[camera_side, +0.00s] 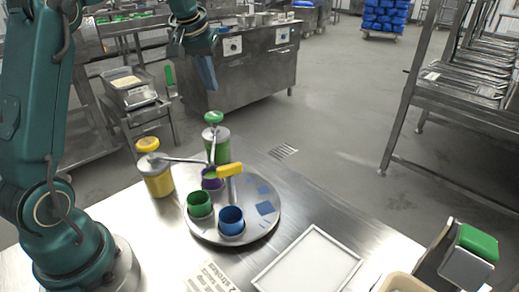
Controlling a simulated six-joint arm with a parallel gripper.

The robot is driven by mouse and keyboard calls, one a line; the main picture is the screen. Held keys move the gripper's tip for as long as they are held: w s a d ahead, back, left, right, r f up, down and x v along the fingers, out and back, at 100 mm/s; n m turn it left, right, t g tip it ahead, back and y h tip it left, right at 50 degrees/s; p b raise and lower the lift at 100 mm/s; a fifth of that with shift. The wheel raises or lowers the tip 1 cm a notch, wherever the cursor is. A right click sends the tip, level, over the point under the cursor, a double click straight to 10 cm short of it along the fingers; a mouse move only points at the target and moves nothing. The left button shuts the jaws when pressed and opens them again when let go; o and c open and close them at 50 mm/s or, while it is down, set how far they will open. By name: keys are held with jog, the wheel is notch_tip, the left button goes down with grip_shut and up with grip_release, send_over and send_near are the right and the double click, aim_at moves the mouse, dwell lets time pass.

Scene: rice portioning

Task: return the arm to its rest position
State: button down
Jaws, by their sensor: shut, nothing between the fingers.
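My teal arm rises at the left and comes down again at the top of the view. My gripper (207,73) hangs there, pointing down, with its fingers together and nothing in them. It is high above and behind the work table (135,215), apart from everything on it. A round metal turntable (262,226) on the table holds a green cup (199,205), a blue cup (231,221) and a purple cup (212,183). A yellow-handled tool (230,169) is at the purple cup; whether it touches the cup is unclear.
A yellow container (157,180) and a green container (217,145) stand behind the turntable. A white-framed tray (308,262) lies in front. A device with a green top (477,243) is at the right. The floor at centre right is clear.

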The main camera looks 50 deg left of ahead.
jog(key=shift+r, duration=0.8)
jog(key=s+d+r+m+t+h, duration=0.1)
jog(key=s+d+r+m+t, duration=0.3)
jog(key=s+d, duration=0.65)
jog(key=s+d+f+m+g+h, duration=0.1)
jog(key=s+d+f+m+g, duration=0.1)
jog(key=s+d+f, duration=0.5)
notch_tip(320, 180, down, 2)
jog(key=s, duration=0.3)
jog(key=shift+f, duration=0.25)
jog(key=shift+a, duration=0.1)
